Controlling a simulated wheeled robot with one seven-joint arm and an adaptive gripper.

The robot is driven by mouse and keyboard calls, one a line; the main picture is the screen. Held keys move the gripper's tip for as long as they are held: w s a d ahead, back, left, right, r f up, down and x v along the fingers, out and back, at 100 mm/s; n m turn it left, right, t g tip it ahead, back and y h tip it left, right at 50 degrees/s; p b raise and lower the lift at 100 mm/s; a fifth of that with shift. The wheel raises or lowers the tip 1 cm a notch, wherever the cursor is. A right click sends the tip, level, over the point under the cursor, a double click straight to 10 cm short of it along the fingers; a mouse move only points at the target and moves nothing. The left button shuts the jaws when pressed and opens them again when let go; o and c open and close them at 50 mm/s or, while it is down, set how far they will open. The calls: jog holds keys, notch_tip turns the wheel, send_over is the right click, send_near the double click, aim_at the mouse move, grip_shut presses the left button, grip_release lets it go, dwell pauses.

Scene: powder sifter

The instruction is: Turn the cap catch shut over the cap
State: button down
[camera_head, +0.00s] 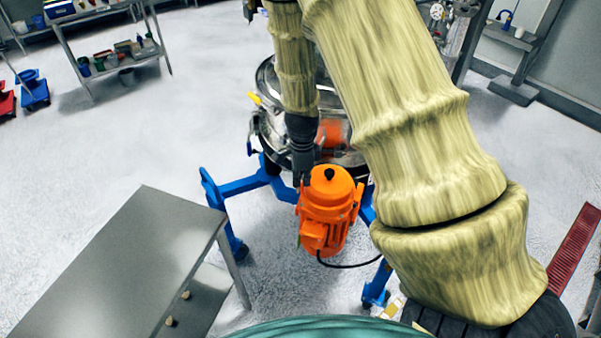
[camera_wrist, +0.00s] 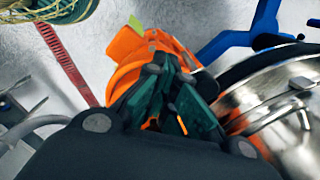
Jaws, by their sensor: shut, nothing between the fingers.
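The powder sifter (camera_head: 268,88) is a round steel vessel on a blue stand, partly hidden behind my arm. Its steel body also fills the right side of the wrist view (camera_wrist: 285,125), with thin metal rods or clamp parts (camera_wrist: 272,117) across it. I cannot tell which part is the cap or the cap catch. My gripper (camera_head: 301,181) points down beside the top of the orange motor (camera_head: 325,212), in front of the vessel. In the wrist view my gripper (camera_wrist: 180,118) has its dark green fingers together and empty, with the orange motor (camera_wrist: 128,50) behind them.
A grey steel table (camera_head: 120,260) stands at the lower left. Blue stand legs (camera_head: 238,187) spread around the motor. A shelf trolley (camera_head: 110,65) stands at the back left. A red grating (camera_head: 573,250) lies at the right.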

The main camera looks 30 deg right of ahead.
jog(key=shift+s+d+f, duration=0.2)
jog(key=shift+d+f, duration=0.3)
jog(key=shift+f, duration=0.35)
dwell(0.7)
jog(key=shift+s+a+f+p, duration=0.1)
jog(key=shift+s+a+p, duration=0.2)
jog(key=shift+p, duration=0.15)
jog(key=shift+w, duration=0.1)
jog(key=shift+a+r, duration=0.1)
jog(key=shift+r, duration=0.1)
jog(key=shift+w+d+r+g+p, duration=0.2)
jog(key=shift+w+r+p, duration=0.1)
jog(key=shift+r+p, duration=0.4)
jog(key=shift+w+d+r+g+p, duration=0.1)
jog(key=shift+w+d+r+p, duration=0.25)
jog(key=shift+p, duration=0.5)
notch_tip(320, 180, up, 5)
jog(key=p, duration=0.3)
jog(key=shift+a+f+p, duration=0.1)
jog(key=shift+p, duration=0.2)
